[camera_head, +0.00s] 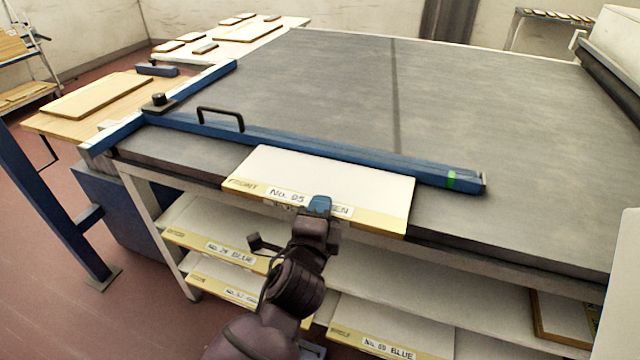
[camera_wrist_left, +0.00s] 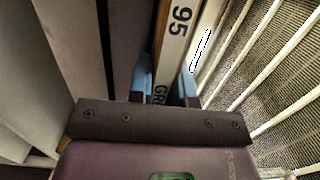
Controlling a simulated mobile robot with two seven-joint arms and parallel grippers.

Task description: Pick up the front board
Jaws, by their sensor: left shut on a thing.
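The front board (camera_head: 335,182) is a white panel with a yellow front edge and a label reading "No. 95". It lies at the near edge of the grey table top, against the blue bar, its front edge toward me. My left gripper (camera_head: 320,207) is at the board's front edge, its blue fingertips over the label and hiding part of it. In the left wrist view, the two blue fingers of my left gripper (camera_wrist_left: 166,88) are on either side of the board's labelled edge (camera_wrist_left: 178,45), shut on it. My right gripper is not in view.
The blue bar (camera_head: 330,152) with a black handle (camera_head: 221,112) crosses the grey table (camera_head: 480,110). Below, shelves hold several labelled boards, including one marked "No. 69 BLUE" (camera_head: 390,335). A wooden side table (camera_head: 60,122) stands at left. The grey table top beyond the bar is clear.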

